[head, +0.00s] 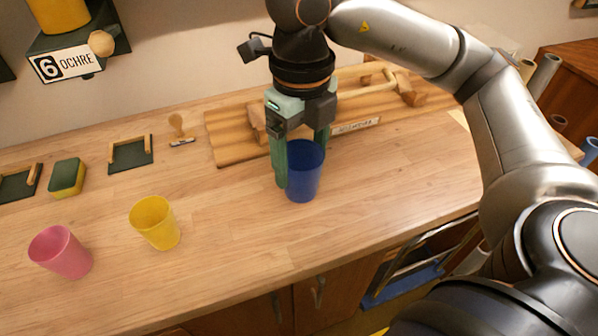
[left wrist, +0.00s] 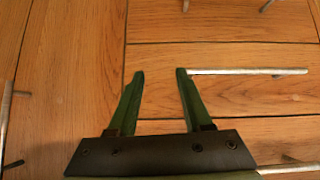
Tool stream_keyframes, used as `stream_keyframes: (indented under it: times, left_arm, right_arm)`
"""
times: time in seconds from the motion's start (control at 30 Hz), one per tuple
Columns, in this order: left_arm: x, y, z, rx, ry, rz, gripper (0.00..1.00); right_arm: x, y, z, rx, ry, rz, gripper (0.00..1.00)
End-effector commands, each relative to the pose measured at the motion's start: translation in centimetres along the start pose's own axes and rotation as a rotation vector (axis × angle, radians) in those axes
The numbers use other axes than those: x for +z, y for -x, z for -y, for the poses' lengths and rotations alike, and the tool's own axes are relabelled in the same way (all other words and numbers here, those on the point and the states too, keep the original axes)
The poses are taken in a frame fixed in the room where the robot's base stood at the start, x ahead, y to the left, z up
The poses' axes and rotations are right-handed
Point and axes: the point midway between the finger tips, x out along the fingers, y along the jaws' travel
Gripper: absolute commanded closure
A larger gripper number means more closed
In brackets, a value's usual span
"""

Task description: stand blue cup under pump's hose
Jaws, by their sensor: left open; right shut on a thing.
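The blue cup (head: 304,180) is upright at the middle of the wooden worktop in the head view. My right gripper (head: 302,160) points down from above and is shut on the cup, one green finger at its left side and the other partly hidden behind it. I cannot tell whether the cup's base touches the worktop. My left gripper (left wrist: 160,72) shows only in the left wrist view, open and empty in front of wooden panels with metal bar handles. I cannot make out a pump or hose for certain.
A yellow cup (head: 154,223) and a pink cup (head: 61,252) stand to the left. A wooden board (head: 230,138) with a bar and label lies behind the blue cup. A sponge (head: 67,177) lies far left. An ochre dispenser (head: 62,14) hangs above. The worktop's front middle is clear.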

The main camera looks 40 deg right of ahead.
Motion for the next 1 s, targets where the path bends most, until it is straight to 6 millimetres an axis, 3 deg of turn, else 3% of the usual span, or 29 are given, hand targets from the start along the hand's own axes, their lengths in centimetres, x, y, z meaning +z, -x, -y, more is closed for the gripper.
stream_keyframes:
  times: [0.1,0.37,0.6,1.0]
  left_arm:
    - [0.1,-0.1,0.0,0.0,0.0,0.0,0.5]
    - [0.1,-0.1,0.0,0.001,0.0,0.001,0.5]
    - [-0.1,0.1,0.0,0.001,-0.001,-0.001,0.5]
    - [0.1,-0.2,0.1,-0.002,0.0,-0.002,0.5]
  right_arm:
    - [1.3,-2.4,1.1,0.0,-0.002,-0.006,0.74]
    - [2.7,-4.4,2.2,0.0,0.003,-0.002,0.74]
    - [3.1,-7.5,2.6,-0.001,0.003,-0.004,0.74]
    - [3.1,-8.5,2.5,0.0,0.003,0.0,0.74]
